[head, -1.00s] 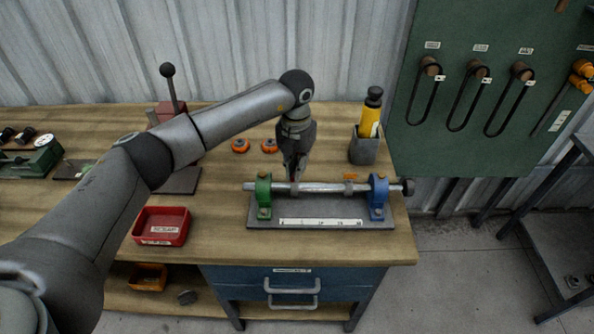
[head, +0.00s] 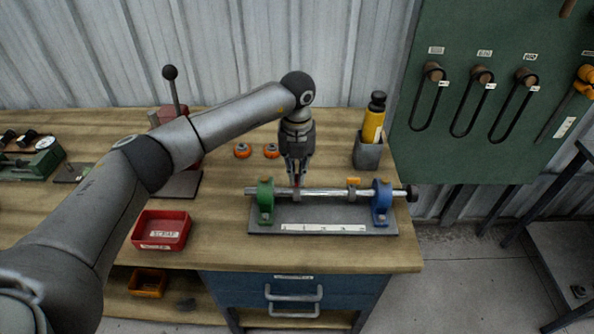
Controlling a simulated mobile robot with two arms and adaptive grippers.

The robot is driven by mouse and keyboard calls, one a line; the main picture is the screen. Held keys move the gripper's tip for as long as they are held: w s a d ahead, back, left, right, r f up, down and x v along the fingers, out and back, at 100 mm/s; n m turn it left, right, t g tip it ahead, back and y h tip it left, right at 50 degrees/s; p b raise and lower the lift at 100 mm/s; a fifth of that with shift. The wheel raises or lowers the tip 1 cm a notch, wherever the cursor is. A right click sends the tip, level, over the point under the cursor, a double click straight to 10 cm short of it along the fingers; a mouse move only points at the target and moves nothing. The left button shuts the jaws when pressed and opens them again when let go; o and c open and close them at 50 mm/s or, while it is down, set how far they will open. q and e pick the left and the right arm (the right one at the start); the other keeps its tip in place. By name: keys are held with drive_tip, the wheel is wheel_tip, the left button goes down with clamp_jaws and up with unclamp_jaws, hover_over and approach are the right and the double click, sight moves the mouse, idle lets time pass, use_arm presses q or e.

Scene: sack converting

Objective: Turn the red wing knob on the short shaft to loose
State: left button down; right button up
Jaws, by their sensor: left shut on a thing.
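The short shaft (head: 328,192) lies across a green bracket (head: 265,200) on the left and a blue bracket (head: 382,203) on the right. My left gripper (head: 297,182) points straight down over the collar near the green bracket. It is shut on the red wing knob, of which only a sliver of red shows between the fingertips. The fingers hide the rest of the knob, so its angle cannot be told. A second collar farther right carries an orange knob (head: 353,181). My right gripper is not in view.
A grey cup (head: 367,155) with a yellow bottle (head: 373,125) stands behind the shaft. Two orange rings (head: 242,151) lie behind, to the left. A red bin (head: 161,231) sits at the front left. Bare bench lies between bin and fixture.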

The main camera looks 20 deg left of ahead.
sight(297, 175)
use_arm(q)
drive_tip(key=c, duration=1.6)
unclamp_jaws()
wheel_tip(297, 175, up, 12)
